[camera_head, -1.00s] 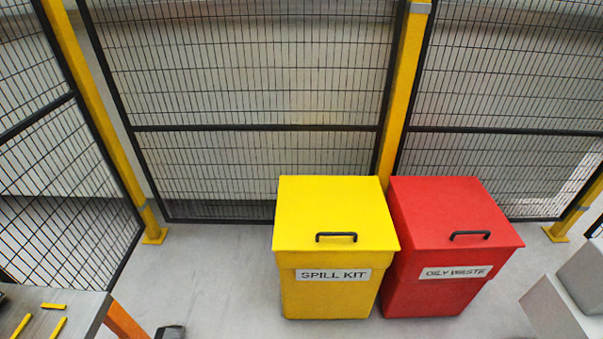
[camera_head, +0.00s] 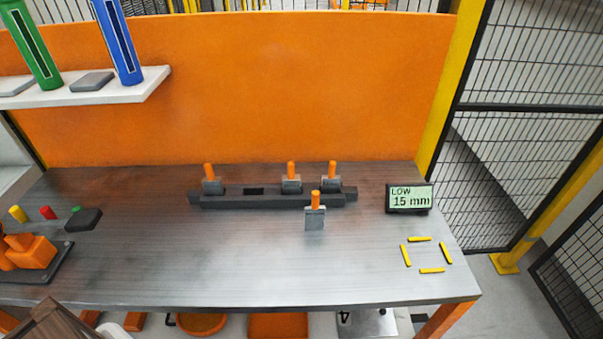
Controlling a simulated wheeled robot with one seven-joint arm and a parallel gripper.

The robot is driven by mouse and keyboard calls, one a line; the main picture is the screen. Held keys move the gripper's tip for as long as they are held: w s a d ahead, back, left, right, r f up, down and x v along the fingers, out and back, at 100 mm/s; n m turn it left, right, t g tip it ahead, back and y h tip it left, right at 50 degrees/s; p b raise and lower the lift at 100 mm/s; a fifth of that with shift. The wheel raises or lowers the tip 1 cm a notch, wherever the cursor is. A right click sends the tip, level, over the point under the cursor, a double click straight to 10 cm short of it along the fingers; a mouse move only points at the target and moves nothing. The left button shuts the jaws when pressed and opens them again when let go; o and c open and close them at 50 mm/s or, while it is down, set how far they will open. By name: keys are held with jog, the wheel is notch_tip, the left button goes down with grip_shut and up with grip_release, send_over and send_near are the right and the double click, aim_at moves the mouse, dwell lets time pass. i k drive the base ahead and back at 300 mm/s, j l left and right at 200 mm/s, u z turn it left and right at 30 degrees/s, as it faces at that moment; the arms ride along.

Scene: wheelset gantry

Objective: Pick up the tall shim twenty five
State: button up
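Several grey shims with orange grips are on the workbench. Three sit in a dark rack (camera_head: 275,201): a left one (camera_head: 212,186), a middle one (camera_head: 291,186) and a right one (camera_head: 331,186). An empty slot shows between the left and middle ones. Another shim (camera_head: 315,218) is upright in front of the rack, toward its right end, with more of its grey plate showing. No size marks are readable, so I cannot tell which is the tall twenty five. My gripper is not in view.
A display (camera_head: 410,198) reading "LOW 15 mm" stands right of the rack. Yellow strips (camera_head: 432,270) outline a square on the bench's right. An orange device (camera_head: 30,252) is at the left. A shelf (camera_head: 150,86) with green and blue tubes overhangs the back left. The front middle is clear.

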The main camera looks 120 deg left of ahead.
aim_at(291, 182)
jog(key=k+u, duration=0.15)
jog(key=u, duration=3.4)
